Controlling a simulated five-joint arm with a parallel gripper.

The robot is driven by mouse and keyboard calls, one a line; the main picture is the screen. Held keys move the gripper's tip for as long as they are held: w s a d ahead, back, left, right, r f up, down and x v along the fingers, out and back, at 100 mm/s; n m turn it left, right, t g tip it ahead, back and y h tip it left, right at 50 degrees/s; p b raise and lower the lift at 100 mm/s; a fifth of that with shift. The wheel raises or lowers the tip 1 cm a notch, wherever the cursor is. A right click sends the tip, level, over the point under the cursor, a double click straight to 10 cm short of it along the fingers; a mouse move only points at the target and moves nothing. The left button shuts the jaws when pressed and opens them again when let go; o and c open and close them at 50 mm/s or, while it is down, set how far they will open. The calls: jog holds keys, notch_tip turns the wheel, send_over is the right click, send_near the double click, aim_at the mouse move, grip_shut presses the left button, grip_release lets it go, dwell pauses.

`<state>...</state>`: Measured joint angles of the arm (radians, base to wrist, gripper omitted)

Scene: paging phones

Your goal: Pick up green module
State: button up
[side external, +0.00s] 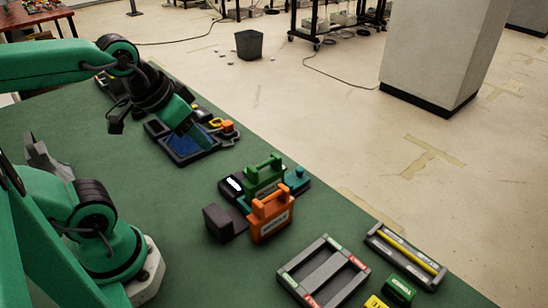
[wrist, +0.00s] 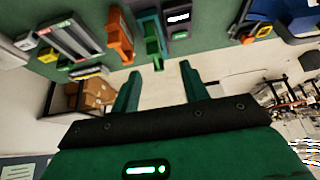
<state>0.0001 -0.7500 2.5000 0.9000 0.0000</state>
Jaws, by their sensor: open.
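The green module (side external: 264,174), a block with a raised handle, stands on a dark base unit on the green table, just behind the orange module (side external: 271,218) in the side view. In the wrist view the green module (wrist: 152,38) is upper centre, beside the orange module (wrist: 119,38). My gripper (side external: 201,138) is to the left of the green module, above the blue-lined tray, and apart from it. In the wrist view my gripper (wrist: 161,84) shows two green fingers spread apart with nothing between them.
The blue-lined tray (side external: 190,148) lies left of the modules. A dark block (side external: 224,222) sits beside the orange module. A grey rack (side external: 323,272), a tray with a yellow bar (side external: 405,254) and a small green block (side external: 400,290) are at front right.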

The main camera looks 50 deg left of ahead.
jog(key=shift+o, duration=1.2)
jog(key=shift+w, duration=0.1)
jog(key=g, duration=0.5)
send_over(265, 175)
jog(key=f, duration=1)
jog(key=shift+s+a, duration=0.15)
jog(key=shift+s, duration=0.1)
jog(key=shift+w+f+g, duration=0.3)
jog(key=shift+f, duration=4.1)
